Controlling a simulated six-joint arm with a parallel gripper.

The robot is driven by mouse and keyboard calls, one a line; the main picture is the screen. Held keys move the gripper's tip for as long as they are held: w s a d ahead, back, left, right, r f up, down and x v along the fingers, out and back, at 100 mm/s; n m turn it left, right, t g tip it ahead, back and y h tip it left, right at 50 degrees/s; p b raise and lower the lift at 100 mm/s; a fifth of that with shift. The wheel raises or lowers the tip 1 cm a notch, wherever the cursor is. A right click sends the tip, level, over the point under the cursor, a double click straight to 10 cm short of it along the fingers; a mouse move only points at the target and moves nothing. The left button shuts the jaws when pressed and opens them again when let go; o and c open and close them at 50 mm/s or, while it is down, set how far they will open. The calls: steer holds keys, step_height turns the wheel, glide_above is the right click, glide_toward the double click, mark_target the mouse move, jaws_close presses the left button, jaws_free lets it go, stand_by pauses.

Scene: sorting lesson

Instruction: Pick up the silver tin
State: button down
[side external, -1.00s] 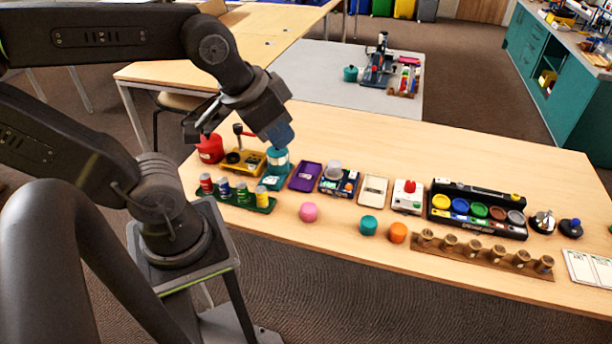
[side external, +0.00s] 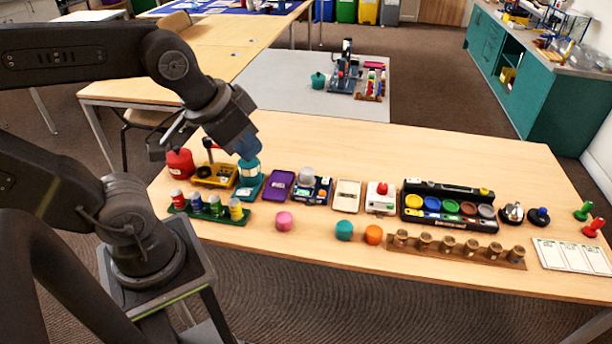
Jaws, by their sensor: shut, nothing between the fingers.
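A silver-grey round tin (side external: 306,175) stands on a dark blue tray-like unit (side external: 318,190), left of the table's middle. My gripper (side external: 248,150) points down to the left of it, with bluish tips close above a teal canister (side external: 250,170) with a pale band. I cannot tell whether the tips touch the canister. The gripper is shut and holds nothing. It is apart from the silver tin, whose top and front are in plain view.
A purple tray (side external: 279,185) lies between the teal canister and the silver tin. A red pot (side external: 180,163), a yellow unit (side external: 214,175) and a green rack (side external: 208,211) of small cans crowd the left. Pink (side external: 284,221), teal and orange pieces lie in front.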

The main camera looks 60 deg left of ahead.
steer(key=c, duration=1.8)
jaws_free()
steer(key=shift+c, duration=0.2)
steer(key=o, duration=1.4)
steer(key=n+g+y, duration=0.5)
steer(key=n, duration=0.9)
glide_above(307, 171)
steer(key=d, duration=0.6)
step_height(307, 171, down, 20)
steer(key=x, duration=0.8)
steer(key=shift+s+a+f, duration=0.15)
steer(key=shift+s+f, duration=0.1)
steer(key=shift+f, duration=0.1)
steer(key=shift+x, duration=3)
